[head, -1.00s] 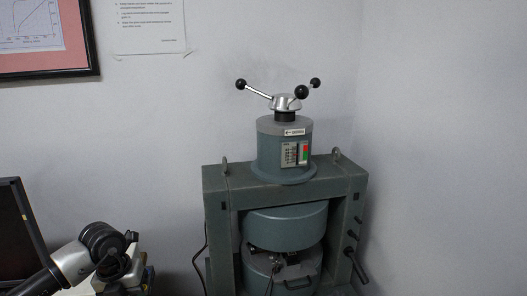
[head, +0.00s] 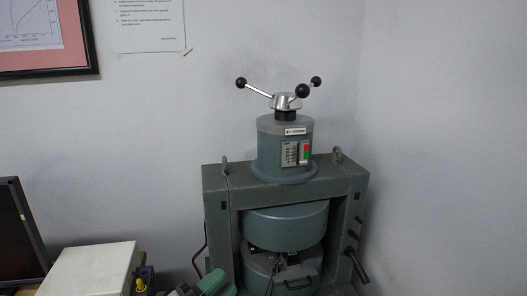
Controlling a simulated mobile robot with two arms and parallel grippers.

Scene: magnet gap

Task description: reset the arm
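The green-grey electromagnet (head: 232,187) stands in the middle, with a three-armed, black-knobbed handle (head: 286,101) on top. Its gap lies between the upper round pole (head: 285,226) and the lower drum (head: 290,280); small dark parts sit at the gap. My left gripper (head: 188,290) shows only in part at the bottom edge, left of the magnet's lower frame. A green piece (head: 214,283) shows there too; whether it is held or part of my arm is unclear. The fingertips cannot be made out. My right gripper is not in view.
A pale box (head: 94,268) stands at the lower left, next to a dark monitor (head: 15,235). A small yellow and black item (head: 145,277) sits beside the box. A crank (head: 357,266) sticks out on the magnet's right. Walls close the back and right.

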